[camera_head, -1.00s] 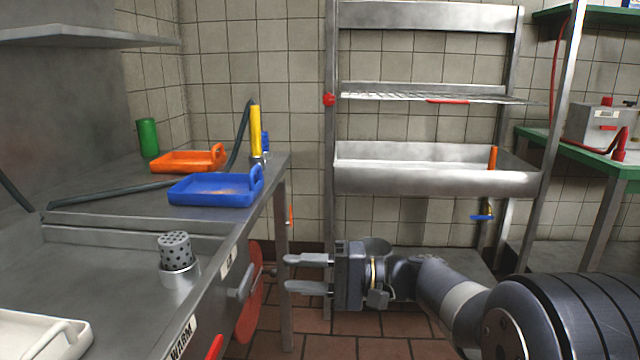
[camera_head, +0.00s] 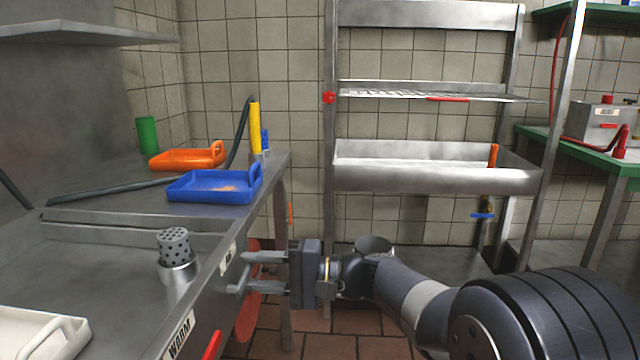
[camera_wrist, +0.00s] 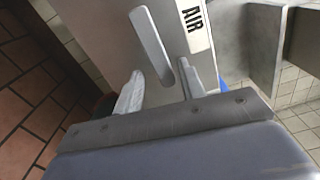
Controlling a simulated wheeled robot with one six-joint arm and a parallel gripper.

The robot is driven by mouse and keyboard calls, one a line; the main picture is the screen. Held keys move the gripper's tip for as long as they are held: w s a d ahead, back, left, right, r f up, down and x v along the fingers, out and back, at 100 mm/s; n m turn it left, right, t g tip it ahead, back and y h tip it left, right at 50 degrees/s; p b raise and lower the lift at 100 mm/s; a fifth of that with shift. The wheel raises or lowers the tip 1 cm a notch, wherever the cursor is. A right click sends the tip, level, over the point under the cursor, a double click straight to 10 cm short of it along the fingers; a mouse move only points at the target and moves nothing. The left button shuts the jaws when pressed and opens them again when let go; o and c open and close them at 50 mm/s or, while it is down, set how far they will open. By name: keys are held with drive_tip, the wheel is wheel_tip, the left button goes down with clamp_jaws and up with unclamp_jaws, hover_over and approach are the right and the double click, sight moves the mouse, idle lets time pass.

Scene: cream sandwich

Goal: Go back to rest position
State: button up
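My gripper (camera_head: 252,273) is at the front face of the steel counter, low on its right side. Its two grey fingers are apart and point left, with nothing held between them that I can make out. A grey lever handle (camera_wrist: 150,42) on the counter front shows just ahead of the fingers in the wrist view, below the "AIR" label (camera_wrist: 193,17). In the head view the lever is partly hidden by my fingertips, and I cannot tell if they touch it.
A blue tray (camera_head: 190,195), an orange tray (camera_head: 166,162), and a perforated metal cylinder (camera_head: 174,245) stand on the counter (camera_head: 110,215). A white tray (camera_head: 22,325) is front left. A steel rack with a trough (camera_head: 430,181) stands behind my arm. Red disc (camera_head: 247,317) is below the gripper.

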drive_tip(key=shift+s+f+m+p, duration=0.1)
drive_tip(key=shift+f+m+p, duration=0.25)
drive_tip(key=shift+m, duration=0.35)
